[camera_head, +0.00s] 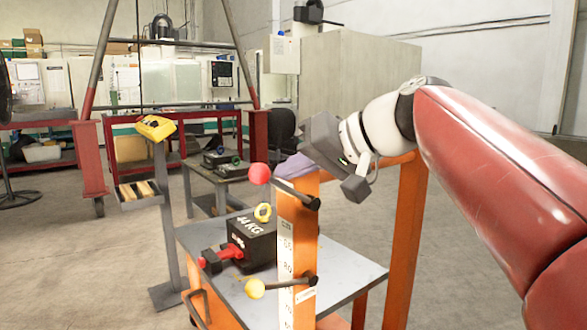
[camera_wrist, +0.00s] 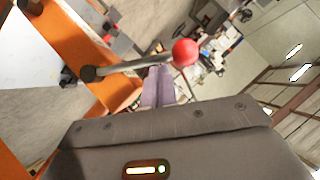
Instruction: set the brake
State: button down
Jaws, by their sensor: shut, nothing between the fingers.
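A lever with a red ball knob (camera_head: 260,173) is pivoted on the side of an orange post (camera_head: 298,235). The rod slants up to the left from its dark pivot. My gripper (camera_head: 282,171) has purple fingers, shut and empty, at the post's top just right of the red knob. In the wrist view, the fingertips (camera_wrist: 157,72) point at the rod, just left of and below the red knob (camera_wrist: 185,52); I cannot tell if they touch. A second lever with a yellow ball knob (camera_head: 255,288) sits lower on the post, nearly level. Nothing marks which lever is the brake.
A black block marked 44 KG (camera_head: 253,243) with a yellow eye ring (camera_head: 263,212) sits on the grey cart top (camera_head: 340,270). A yellow pendant (camera_head: 156,128) tops a stand at left. A second orange post (camera_head: 405,235) stands right, below my arm.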

aim_at(283, 185)
jog(key=shift+s+a+f+n+h+b, duration=0.15)
jog(key=shift+a+f+n+h+b, duration=0.1)
jog(key=shift+n+h+b, duration=0.1)
jog(key=shift+s+f, duration=0.1)
jog(key=shift+s+a+f+n+t+h+b, duration=0.2)
jog(key=shift+a+f+n+h+b, duration=0.15)
jog(key=shift+b, duration=0.3)
jog(key=shift+s+a+f+n+t+h+b, duration=0.2)
jog(key=shift+f+h+b, duration=0.1)
jog(key=shift+f+b, duration=0.25)
notch_tip(283, 185, down, 7)
jog(key=a+n+t+h+b, duration=0.1)
jog(key=n+t+h+b, duration=0.2)
jog(key=b, duration=0.5)
jog(key=shift+s+a+n+h, duration=0.25)
jog(key=shift+s+n+h, duration=0.2)
jog(key=shift+n+h, duration=0.15)
jog(key=shift+f, duration=0.15)
